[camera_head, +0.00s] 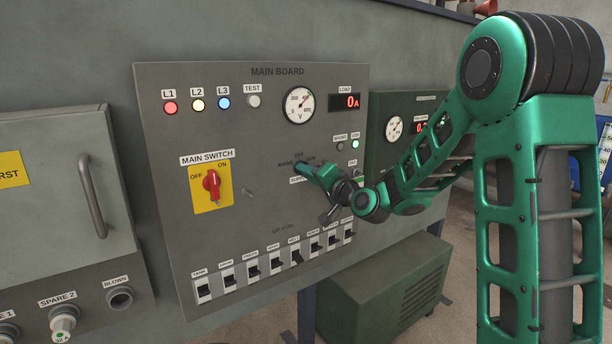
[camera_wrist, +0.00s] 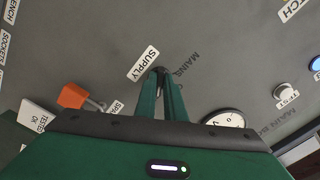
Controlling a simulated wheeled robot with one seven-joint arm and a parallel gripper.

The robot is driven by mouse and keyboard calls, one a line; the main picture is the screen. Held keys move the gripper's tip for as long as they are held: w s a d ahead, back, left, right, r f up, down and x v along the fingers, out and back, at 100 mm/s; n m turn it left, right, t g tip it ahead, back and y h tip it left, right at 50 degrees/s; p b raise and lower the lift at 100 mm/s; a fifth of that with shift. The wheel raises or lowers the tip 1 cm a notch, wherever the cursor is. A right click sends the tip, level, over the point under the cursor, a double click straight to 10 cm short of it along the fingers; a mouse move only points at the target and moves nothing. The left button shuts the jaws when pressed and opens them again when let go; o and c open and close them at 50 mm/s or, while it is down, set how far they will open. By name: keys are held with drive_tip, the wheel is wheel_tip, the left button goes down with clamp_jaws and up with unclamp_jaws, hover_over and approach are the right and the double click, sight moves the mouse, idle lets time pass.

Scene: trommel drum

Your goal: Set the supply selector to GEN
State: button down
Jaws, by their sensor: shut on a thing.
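My gripper (camera_head: 308,172) is at the main board (camera_head: 250,120), right of centre, over the supply selector's place. In the wrist view my gripper (camera_wrist: 161,80) has its fingers close together, shut on a small dark part at their tips. This is likely the selector's handle; the fingers hide nearly all of it, so its pointing direction cannot be told. The SUPPLY label (camera_wrist: 143,63) is beside the fingertips, and MAINS lettering (camera_wrist: 177,65) shows on the other side. In the head view the GEN lamp (camera_head: 355,144) glows green and the MAINS lamp (camera_head: 340,147) looks unlit.
The red main switch (camera_head: 211,184) is on a yellow plate at left. A row of breakers (camera_head: 272,267) runs below. The voltmeter (camera_head: 299,105) and the load display (camera_head: 345,102), reading 0 A, are above. A second panel (camera_head: 378,150) is to the right, partly behind my arm.

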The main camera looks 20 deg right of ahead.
drive_tip(key=shift+d+f+m, duration=0.1)
drive_tip(key=shift+d+m, duration=0.2)
drive_tip(key=c, duration=1.8)
unclamp_jaws()
drive_tip(key=shift+c, duration=0.2)
drive_tip(key=shift+a, duration=0.1)
drive_tip(key=v, duration=1)
drive_tip(key=shift+s, duration=0.35)
